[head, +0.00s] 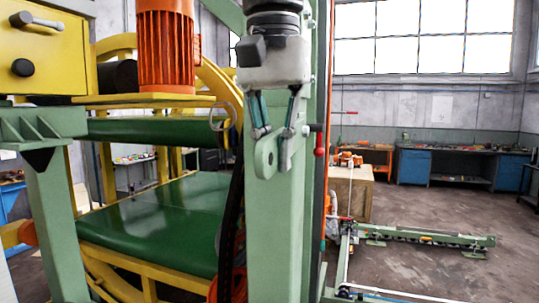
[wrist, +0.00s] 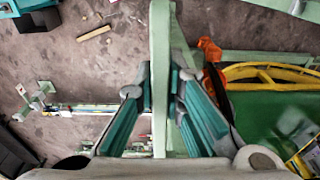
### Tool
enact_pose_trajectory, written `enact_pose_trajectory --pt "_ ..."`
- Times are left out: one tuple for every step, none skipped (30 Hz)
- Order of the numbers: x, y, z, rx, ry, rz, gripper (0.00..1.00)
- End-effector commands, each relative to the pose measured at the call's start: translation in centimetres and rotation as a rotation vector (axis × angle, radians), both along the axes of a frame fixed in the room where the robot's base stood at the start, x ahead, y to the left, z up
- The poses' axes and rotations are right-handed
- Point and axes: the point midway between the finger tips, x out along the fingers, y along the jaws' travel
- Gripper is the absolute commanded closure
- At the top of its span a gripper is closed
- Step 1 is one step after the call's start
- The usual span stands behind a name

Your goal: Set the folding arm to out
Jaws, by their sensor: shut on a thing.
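The fingers are shut on this piece. They hide part of it, and its pivot cannot be made out.
A green belt (head: 160,215) in a yellow frame and an orange motor (head: 165,45) stand left of the post. A red-handled lever (head: 319,142) is close on the right. A low green rail (head: 420,237) lies on the floor; open floor (head: 430,205) surrounds it.

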Motion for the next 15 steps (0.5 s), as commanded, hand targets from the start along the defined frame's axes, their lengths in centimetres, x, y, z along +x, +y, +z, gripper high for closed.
enact_pose_trajectory --pt "-0.26 0.19 0.41 0.006 0.009 0.005 1.00" --pt "-0.29 0.19 0.48 0.008 0.015 0.005 1.00" --pt "-0.29 0.20 0.57 0.009 0.021 0.005 1.00" --pt "-0.28 0.20 0.63 0.011 0.026 0.005 1.00" --pt "-0.26 0.19 0.66 0.012 0.030 0.005 1.00" --pt "-0.26 0.17 0.68 0.013 0.035 0.005 1.00" --pt "-0.28 0.16 0.70 0.013 0.038 0.004 1.00" --pt "-0.28 0.15 0.71 0.013 0.040 0.004 1.00" --pt "-0.28 0.15 0.72 0.014 0.042 0.004 1.00" --pt "-0.28 0.14 0.72 0.013 0.043 0.004 1.00" --pt "-0.28 0.14 0.72 0.014 0.044 0.004 1.00" --pt "-0.28 0.14 0.71 0.014 0.045 0.004 1.00" --pt "-0.28 0.14 0.70 0.013 0.045 0.004 1.00" --pt "-0.29 0.15 0.69 0.013 0.045 0.004 1.00" --pt "-0.29 0.15 0.68 0.013 0.046 0.004 1.00"
